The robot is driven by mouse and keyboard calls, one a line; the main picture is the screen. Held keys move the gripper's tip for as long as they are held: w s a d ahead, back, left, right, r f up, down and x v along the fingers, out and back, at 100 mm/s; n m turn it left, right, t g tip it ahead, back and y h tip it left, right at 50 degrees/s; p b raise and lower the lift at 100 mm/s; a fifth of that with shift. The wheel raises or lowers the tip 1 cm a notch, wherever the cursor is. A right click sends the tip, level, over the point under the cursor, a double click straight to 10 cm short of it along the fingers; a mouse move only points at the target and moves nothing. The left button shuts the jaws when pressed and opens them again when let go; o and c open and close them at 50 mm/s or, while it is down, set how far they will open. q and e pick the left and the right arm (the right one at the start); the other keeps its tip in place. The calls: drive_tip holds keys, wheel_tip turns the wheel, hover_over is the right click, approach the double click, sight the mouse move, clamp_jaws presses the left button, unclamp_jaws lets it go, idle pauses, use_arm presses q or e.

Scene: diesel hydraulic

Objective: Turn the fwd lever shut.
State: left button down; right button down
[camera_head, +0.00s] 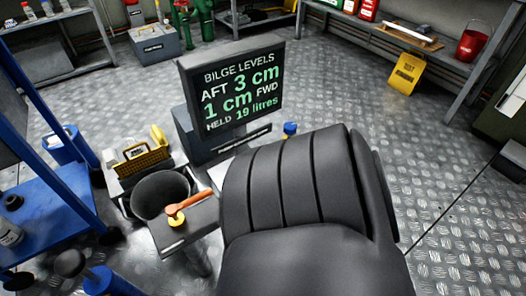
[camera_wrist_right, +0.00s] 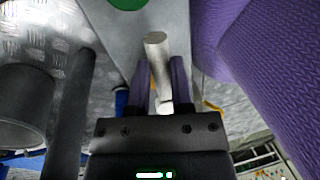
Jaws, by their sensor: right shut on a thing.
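In the right wrist view, my right gripper (camera_wrist_right: 163,70) is shut on a pale grey metal bar (camera_wrist_right: 157,50), which stands up between its two purple-faced fingers. The bar looks like a lever handle, but no label shows on it, so I cannot tell from the picture that it is the fwd lever. Its lower end is hidden by the gripper. A grey plate with a green disc (camera_wrist_right: 127,3) lies just beyond. In the head view the right gripper and the lever are hidden. The left gripper is not in view.
A display (camera_head: 238,88) reads aft 3 cm, fwd 1 cm, held 19 litres. A black bucket (camera_head: 158,190) and an orange-handled tool (camera_head: 188,203) are left of a large dark padded shape, which blocks the head view's lower middle. Purple textured surfaces (camera_wrist_right: 240,40) crowd the wrist view's right side.

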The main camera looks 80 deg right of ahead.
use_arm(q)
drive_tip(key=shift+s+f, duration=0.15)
use_arm(e)
drive_tip(key=shift+w+d+n, duration=0.15)
drive_tip(key=shift+d+n, duration=0.05)
drive_tip(key=shift+n, duration=0.2)
drive_tip(key=c, duration=0.5)
unclamp_jaws()
drive_tip(key=shift+w+r, duration=0.1)
use_arm(q)
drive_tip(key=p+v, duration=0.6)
drive_tip(key=p, duration=0.1)
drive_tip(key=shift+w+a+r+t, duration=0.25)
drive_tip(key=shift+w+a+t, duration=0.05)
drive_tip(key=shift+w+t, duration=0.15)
use_arm(e)
wheel_tip(320, 180, up, 10)
drive_tip(key=w+d, duration=0.1)
drive_tip(key=shift+d+f, duration=0.25)
drive_tip(key=shift+d, duration=0.05)
drive_tip(key=shift+w, duration=0.1)
